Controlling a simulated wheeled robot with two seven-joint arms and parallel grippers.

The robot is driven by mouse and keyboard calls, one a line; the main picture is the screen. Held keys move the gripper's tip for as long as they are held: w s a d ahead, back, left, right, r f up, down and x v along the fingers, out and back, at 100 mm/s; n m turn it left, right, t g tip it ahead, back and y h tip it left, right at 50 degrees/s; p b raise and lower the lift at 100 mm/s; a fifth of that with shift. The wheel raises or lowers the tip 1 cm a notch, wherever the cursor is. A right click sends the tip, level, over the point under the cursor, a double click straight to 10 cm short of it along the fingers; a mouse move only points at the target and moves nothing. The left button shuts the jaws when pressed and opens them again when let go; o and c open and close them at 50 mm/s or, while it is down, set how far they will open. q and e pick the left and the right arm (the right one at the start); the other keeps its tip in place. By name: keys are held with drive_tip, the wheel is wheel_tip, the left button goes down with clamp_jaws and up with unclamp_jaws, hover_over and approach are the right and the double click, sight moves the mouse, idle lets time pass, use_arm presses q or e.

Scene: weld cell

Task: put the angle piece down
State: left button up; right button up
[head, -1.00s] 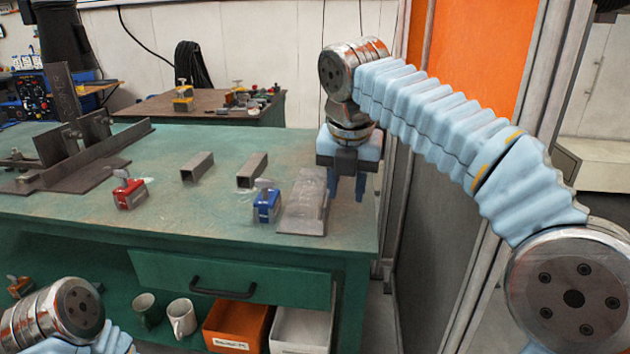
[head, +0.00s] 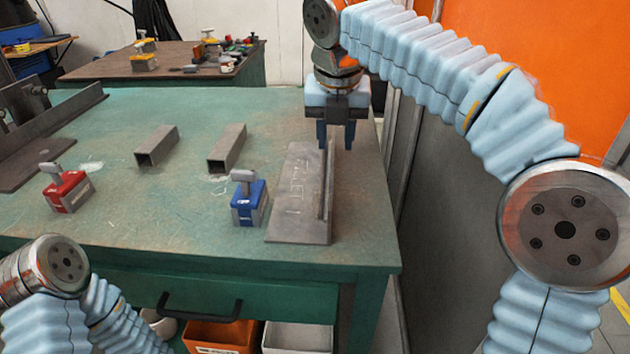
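The angle piece (head: 327,185) is a long grey steel piece with a thin upright flange. It rests along the right side of a flat grey plate (head: 292,205) with chalk-like writing, at the right end of the green table. My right gripper (head: 335,140) points down at the far end of the angle piece. Its two dark fingers are apart, with the flange's far end showing between them in the picture; I see no finger closed on it. My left arm shows at the lower left, but its gripper is out of view.
A blue clamp block (head: 248,200) stands just left of the plate, and a red one (head: 67,188) farther left. Two square tubes (head: 157,146) (head: 227,148) lie behind them. The green table's (head: 368,225) right edge is close to the plate.

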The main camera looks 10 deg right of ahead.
sight(332, 153)
drive_tip(key=x, duration=0.2)
drive_tip(key=b+x, duration=0.1)
drive_tip(key=x, duration=0.4)
drive_tip(key=shift+a+f, duration=0.15)
drive_tip(key=shift+a, duration=0.1)
drive_tip(key=shift+c, duration=0.3)
clamp_jaws()
idle(0.8)
drive_tip(key=shift+r, duration=0.25)
